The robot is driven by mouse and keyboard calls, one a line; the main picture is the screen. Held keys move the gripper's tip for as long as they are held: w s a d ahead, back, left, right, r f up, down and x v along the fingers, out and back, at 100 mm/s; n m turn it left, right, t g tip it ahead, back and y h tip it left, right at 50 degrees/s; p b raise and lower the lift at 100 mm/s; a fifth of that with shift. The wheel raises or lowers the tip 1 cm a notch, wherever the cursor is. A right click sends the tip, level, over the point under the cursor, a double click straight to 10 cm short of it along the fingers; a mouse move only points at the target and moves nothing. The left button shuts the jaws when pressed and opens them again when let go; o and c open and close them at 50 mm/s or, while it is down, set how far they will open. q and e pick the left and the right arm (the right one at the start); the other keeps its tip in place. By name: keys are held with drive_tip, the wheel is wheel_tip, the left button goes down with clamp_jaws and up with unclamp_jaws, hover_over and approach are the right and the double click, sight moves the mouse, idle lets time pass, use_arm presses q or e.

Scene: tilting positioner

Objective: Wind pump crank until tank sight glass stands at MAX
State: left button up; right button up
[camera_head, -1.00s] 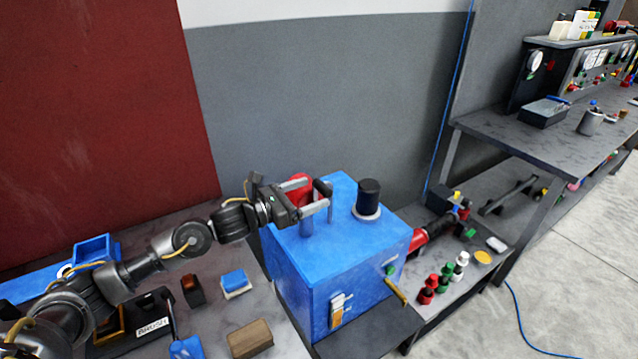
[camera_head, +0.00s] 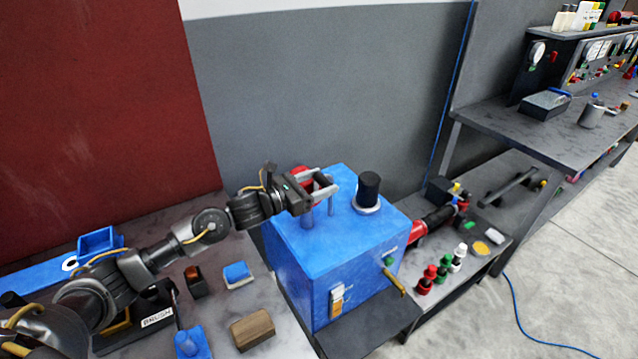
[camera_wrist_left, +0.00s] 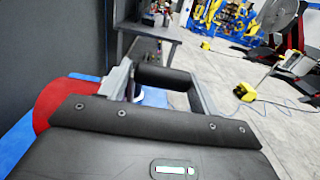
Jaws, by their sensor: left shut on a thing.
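The blue pump tank (camera_head: 300,270) stands on the bench. A red crank part (camera_head: 304,172) and the crank's black grip (camera_head: 321,179) are on its top. My left gripper (camera_head: 327,191) is shut on the black grip, which also shows between the fingers in the left wrist view (camera_wrist_left: 165,77). The red part also shows at the left of that view (camera_wrist_left: 62,100). The sight glass (camera_head: 337,300) is on the tank's front, with orange in its lower part. Its markings are too small to read. My right gripper is not in view.
A black cap (camera_head: 368,188) stands on the tank top, right of the crank. A brass spout (camera_head: 394,283) juts from the front. Several small red, green and white bottles (camera_head: 430,275) stand at right. A wooden block (camera_head: 252,328) lies at front left.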

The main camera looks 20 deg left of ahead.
use_arm(q)
drive_tip(key=shift+s+d+f, duration=0.1)
drive_tip(key=shift+c, duration=0.7)
drive_tip(key=shift+w+d+g+y+p, duration=0.2)
drive_tip(key=shift+w+g+y+p, duration=0.1)
drive_tip(key=shift+g+p, duration=0.1)
drive_tip(key=shift+w+d+g+y+p, duration=0.7)
drive_tip(key=shift+w+g+y+p, duration=0.15)
drive_tip(key=shift+g, duration=0.25)
drive_tip(key=shift+w+d+f+g+y+p, duration=0.3)
drive_tip(key=shift+w+d+g+y+p, duration=0.1)
drive_tip(key=shift+g+y, duration=0.25)
drive_tip(key=shift+w+d+f+g+y+p, duration=0.25)
drive_tip(key=shift+d+g+y+p, duration=0.1)
drive_tip(key=shift+g+y, duration=0.25)
drive_tip(key=shift+f, duration=0.1)
